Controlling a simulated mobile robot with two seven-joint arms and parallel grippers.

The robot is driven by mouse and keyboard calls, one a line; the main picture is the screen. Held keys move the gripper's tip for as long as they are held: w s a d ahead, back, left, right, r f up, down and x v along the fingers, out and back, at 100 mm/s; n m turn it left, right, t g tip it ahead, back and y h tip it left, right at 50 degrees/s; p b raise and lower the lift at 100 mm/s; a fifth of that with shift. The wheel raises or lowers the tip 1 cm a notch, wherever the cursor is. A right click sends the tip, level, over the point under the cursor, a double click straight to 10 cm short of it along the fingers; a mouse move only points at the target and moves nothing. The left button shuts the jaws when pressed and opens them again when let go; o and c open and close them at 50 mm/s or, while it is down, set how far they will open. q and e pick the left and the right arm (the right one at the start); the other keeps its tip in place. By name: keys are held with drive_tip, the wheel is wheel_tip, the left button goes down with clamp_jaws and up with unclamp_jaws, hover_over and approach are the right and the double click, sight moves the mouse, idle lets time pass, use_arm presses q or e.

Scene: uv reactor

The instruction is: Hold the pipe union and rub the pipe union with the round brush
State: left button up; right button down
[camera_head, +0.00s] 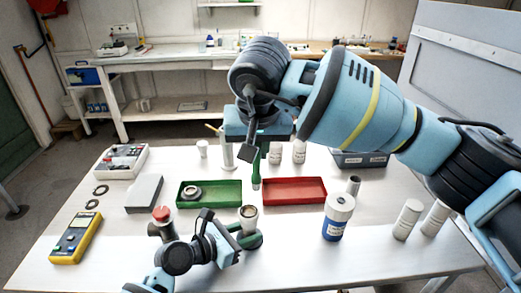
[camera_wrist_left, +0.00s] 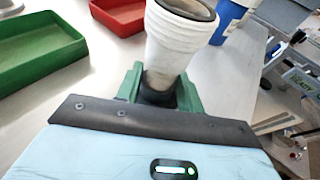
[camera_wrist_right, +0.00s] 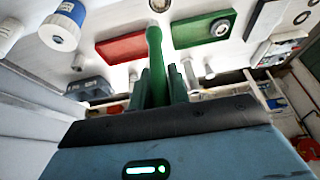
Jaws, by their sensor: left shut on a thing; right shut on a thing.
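My left gripper (camera_head: 246,238) is shut on the pipe union (camera_head: 249,213), a whitish ribbed piece with an open dark top, held upright near the front middle of the table. The pipe union fills the upper middle of the left wrist view (camera_wrist_left: 178,42). My right gripper (camera_head: 262,148) is shut on the round brush (camera_head: 256,174), whose green handle points down between the trays. The round brush also shows in the right wrist view (camera_wrist_right: 154,48). In the head view it hangs behind and above the pipe union, apart from it. Its bristles cannot be made out.
A green tray (camera_head: 236,203) with a ring part and a red tray (camera_head: 296,204) lie behind the union. A blue-and-white jar (camera_head: 338,218) and white bottles (camera_head: 407,219) stand right. A yellow meter (camera_head: 75,238) lies left.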

sight(258, 179)
drive_tip(key=shift+f, duration=3.7)
drive_tip(key=shift+w+a+f, duration=0.25)
drive_tip(key=shift+w+a, duration=0.05)
drive_tip(key=shift+a, duration=0.35)
drive_tip(key=shift+w+a, duration=0.25)
drive_tip(key=shift+a, duration=0.4)
drive_tip(key=shift+w+a, duration=0.2)
drive_tip(key=shift+a, duration=0.45)
drive_tip(key=shift+s+d, duration=0.25)
drive_tip(key=shift+d, duration=0.45)
drive_tip(key=shift+s+d, duration=0.25)
drive_tip(key=shift+d, duration=0.4)
drive_tip(key=shift+s+d, duration=0.25)
drive_tip(key=shift+d, duration=0.45)
wheel_tip(258, 179, up, 8)
drive_tip(key=shift+a, duration=0.1)
use_arm(q)
drive_tip(key=o, duration=0.8)
